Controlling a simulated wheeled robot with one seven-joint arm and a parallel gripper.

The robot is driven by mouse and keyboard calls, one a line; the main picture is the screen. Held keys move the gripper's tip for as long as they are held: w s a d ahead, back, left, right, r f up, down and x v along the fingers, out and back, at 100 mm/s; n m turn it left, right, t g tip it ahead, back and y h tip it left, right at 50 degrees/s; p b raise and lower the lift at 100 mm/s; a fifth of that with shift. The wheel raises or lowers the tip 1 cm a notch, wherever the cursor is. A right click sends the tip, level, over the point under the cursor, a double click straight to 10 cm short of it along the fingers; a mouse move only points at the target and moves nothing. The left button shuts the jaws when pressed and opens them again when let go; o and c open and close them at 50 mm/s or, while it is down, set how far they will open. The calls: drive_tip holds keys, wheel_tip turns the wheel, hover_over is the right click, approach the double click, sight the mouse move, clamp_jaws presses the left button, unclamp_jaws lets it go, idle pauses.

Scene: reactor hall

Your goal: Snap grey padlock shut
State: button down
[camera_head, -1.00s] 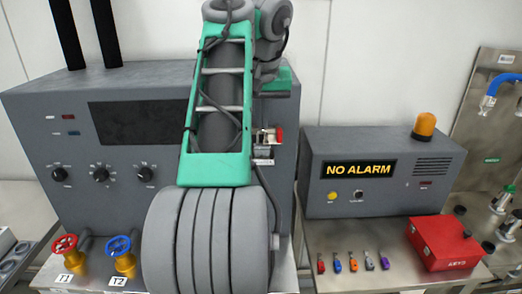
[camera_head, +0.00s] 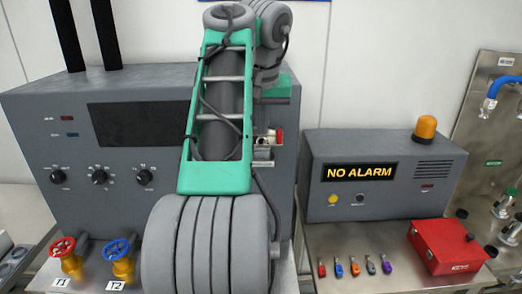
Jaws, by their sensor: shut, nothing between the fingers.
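A small fitting with pale, dark and red parts (camera_head: 265,141) sits on the front of the large grey cabinet (camera_head: 70,120), just right of my arm. I cannot tell whether a grey padlock hangs there, as my arm covers part of that area. My green and grey arm rises in the middle of the view and bends at the top. My gripper's fingers do not show; they are hidden behind the arm. Several small coloured items lie in a row on the right bench, one of them grey (camera_head: 371,264); I cannot tell what they are.
A grey alarm box (camera_head: 320,190) reading NO ALARM, with an orange beacon (camera_head: 426,127), stands on the right bench (camera_head: 340,240). A red box (camera_head: 440,242) is at its right. Red (camera_head: 62,248) and blue (camera_head: 117,250) valves stand at front left. Pipework is at far right.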

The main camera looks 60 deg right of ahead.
sight(262, 147)
wheel_tip(262, 147, up, 6)
drive_tip(key=p, duration=0.5)
